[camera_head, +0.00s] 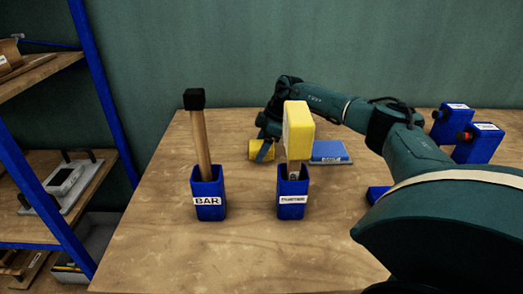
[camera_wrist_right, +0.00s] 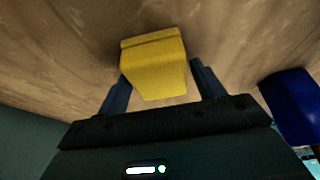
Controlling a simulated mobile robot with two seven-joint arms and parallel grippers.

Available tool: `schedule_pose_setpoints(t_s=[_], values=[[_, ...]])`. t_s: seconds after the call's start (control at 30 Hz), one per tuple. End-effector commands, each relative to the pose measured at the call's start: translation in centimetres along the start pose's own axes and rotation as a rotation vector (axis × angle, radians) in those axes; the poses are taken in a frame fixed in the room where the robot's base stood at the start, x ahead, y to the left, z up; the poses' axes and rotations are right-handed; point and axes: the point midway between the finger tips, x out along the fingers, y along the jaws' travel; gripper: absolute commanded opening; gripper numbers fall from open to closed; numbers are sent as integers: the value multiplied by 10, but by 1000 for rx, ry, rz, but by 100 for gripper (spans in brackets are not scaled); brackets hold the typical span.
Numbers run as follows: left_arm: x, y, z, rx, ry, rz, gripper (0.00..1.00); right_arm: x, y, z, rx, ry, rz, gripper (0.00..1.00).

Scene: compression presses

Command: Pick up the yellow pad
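The yellow pad (camera_head: 260,150) lies on the wooden table, behind the blue holders in the head view and partly hidden by my gripper. In the right wrist view the yellow pad (camera_wrist_right: 155,65) shows as a block between and just beyond the fingertips. My right gripper (camera_head: 266,134) reaches down at the pad from the far side. In the right wrist view my right gripper (camera_wrist_right: 163,84) has its fingers apart, one on each side of the pad, with narrow gaps visible. Whether the fingertips touch the pad is unclear. My left gripper is out of view.
A blue holder labelled BAR (camera_head: 208,194) holds a black-topped stick. Another blue holder (camera_head: 292,194) holds a yellow-headed tool (camera_head: 298,125) in front of the pad. A blue plate (camera_head: 331,151) lies right of it. Blue button boxes (camera_head: 478,143) stand far right. The table's front left is clear.

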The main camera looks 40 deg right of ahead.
Motion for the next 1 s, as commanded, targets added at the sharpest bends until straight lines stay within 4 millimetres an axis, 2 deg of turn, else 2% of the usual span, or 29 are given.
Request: schedule_pose_setpoints(t_s=[0.07, 0.4, 0.7, 0.83, 1.0], values=[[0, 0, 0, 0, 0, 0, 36, 0, 0, 0, 0, 0, 0, 61], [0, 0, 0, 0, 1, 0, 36, 0, 0, 0, 0, 0, 0, 33], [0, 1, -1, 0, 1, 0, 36, -6, 0, -3, -1, 2, 1, 32], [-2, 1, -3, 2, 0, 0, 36, -25, 1, -11, -2, 4, 3, 32], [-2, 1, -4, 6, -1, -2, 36, -58, 1, -24, -2, 3, 4, 32]])
